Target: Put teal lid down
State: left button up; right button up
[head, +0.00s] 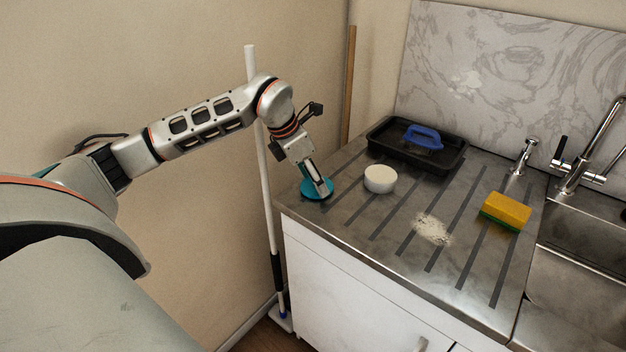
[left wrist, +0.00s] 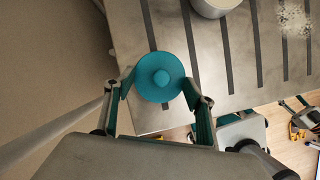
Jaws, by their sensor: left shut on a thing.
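The teal lid (head: 322,192) is a round disc with a small knob in the middle, near the left front corner of the metal draining counter. My left gripper (head: 314,180) reaches down onto it. In the left wrist view the lid (left wrist: 160,65) lies between the two fingers of my left gripper (left wrist: 158,84), which is shut on it. The lid is at or just above the counter; I cannot tell whether it touches.
A round white container (head: 380,180) stands right of the lid. Behind it is a black tray (head: 377,147) with a blue-handled brush (head: 423,137). White powder (head: 432,230) and a yellow-green sponge (head: 505,211) lie farther right. A sink (head: 580,240) and a white pole (head: 266,180) flank the counter.

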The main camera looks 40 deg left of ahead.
pick_arm(q)
jog(key=shift+f, duration=0.2)
jog(key=o, duration=0.8)
jog(key=shift+o, duration=0.2)
jog(key=shift+r, duration=0.1)
